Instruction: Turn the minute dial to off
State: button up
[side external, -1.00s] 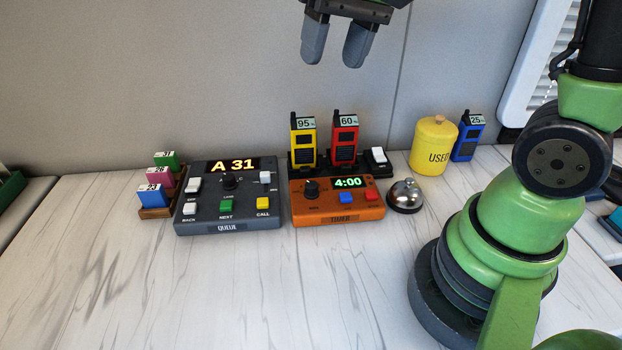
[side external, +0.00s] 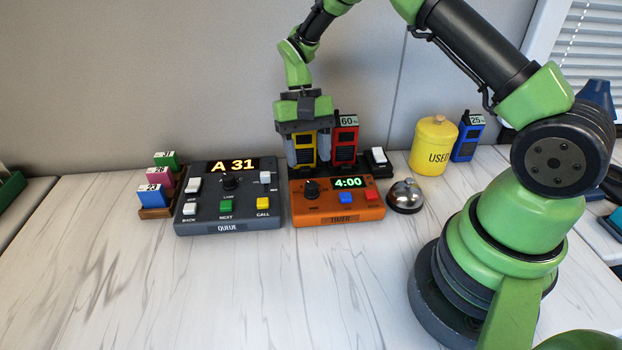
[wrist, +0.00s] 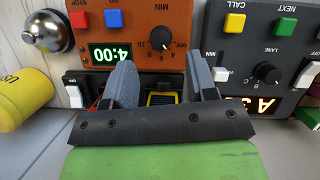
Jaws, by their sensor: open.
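The minute dial (side external: 311,189) is a black round knob at the left of the orange timer (side external: 340,217). The timer's display (side external: 348,183) reads 4:00. My gripper (side external: 307,163) is open and empty, pointing down just above and behind the dial, in front of the yellow radio. It also shows in the wrist view (wrist: 160,62). Its fingers are apart from the dial.
The grey queue unit (side external: 226,218) with its own black dial (side external: 231,184) stands close on the left. Behind the timer stand a yellow radio (side external: 303,146) and a red radio (side external: 345,146). A bell (side external: 405,197) and yellow canister (side external: 433,150) stand right. The front table is clear.

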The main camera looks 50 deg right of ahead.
aim_at(311, 184)
jog(key=x, duration=0.5)
jog(key=shift+f, duration=0.25)
jog(key=c, duration=0.9)
